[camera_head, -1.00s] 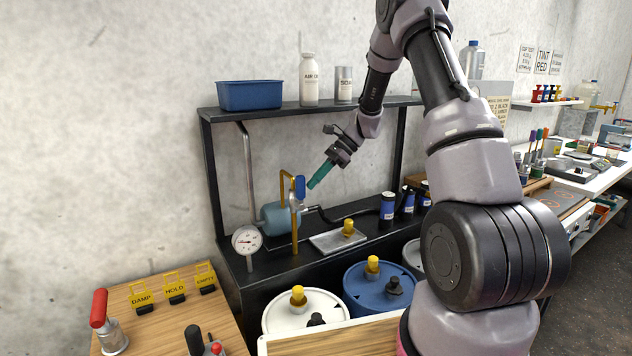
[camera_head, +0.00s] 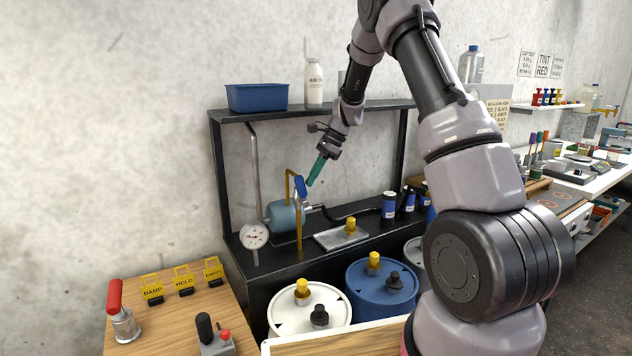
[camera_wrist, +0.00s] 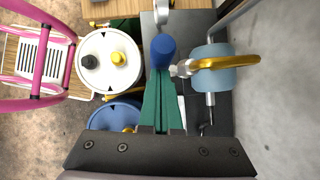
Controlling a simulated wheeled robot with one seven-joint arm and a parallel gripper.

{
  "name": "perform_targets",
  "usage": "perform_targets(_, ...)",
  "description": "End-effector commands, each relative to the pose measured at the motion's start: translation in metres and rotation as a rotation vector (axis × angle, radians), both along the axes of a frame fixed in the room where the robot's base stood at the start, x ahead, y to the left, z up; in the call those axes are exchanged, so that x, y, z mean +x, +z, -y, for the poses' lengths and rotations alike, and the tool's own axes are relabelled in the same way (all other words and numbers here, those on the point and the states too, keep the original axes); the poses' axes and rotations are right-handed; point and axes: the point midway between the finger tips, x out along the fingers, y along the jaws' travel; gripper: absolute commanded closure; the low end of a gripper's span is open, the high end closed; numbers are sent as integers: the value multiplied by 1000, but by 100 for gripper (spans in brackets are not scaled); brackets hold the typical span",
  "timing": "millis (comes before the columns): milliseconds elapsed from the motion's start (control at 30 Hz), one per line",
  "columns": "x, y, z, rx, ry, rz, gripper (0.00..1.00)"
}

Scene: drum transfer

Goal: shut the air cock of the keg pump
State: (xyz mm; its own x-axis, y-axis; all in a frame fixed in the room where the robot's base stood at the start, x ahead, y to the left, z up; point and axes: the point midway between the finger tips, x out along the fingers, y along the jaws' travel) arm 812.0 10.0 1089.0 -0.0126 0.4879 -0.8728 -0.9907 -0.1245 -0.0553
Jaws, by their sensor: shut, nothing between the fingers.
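The air cock's blue lever (camera_head: 300,187) sits at the top of the keg pump, beside a bent brass pipe (camera_head: 289,200). The pump's pale blue cylinder (camera_head: 283,217) lies on the black bench below. My gripper (camera_head: 310,182) has teal fingers, shut and empty, pointing down and left with the tips just right of the lever. In the wrist view my gripper (camera_wrist: 161,70) reaches up to the rounded end of the blue lever (camera_wrist: 163,48), overlapping it. I cannot tell whether they touch. The silvery valve body (camera_wrist: 180,69) shows to the lever's right.
A black shelf (camera_head: 345,110) spans above the pump and carries a blue bin (camera_head: 258,97) and a white bottle (camera_head: 314,83). A pressure gauge (camera_head: 254,236) stands at front left. A metal tray (camera_head: 341,238) lies to the right. White (camera_head: 325,297) and blue (camera_head: 381,280) drums stand in front.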

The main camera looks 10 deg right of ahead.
Motion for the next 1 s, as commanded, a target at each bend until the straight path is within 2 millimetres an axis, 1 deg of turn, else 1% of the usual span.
perform_targets(33,1,2,-8,-38,9,15,100)
perform_targets(267,-2,3,-27,-246,10,84,100)
perform_targets(467,-8,0,-44,-428,12,142,100)
perform_targets(1000,-20,-23,-80,-916,10,300,100)
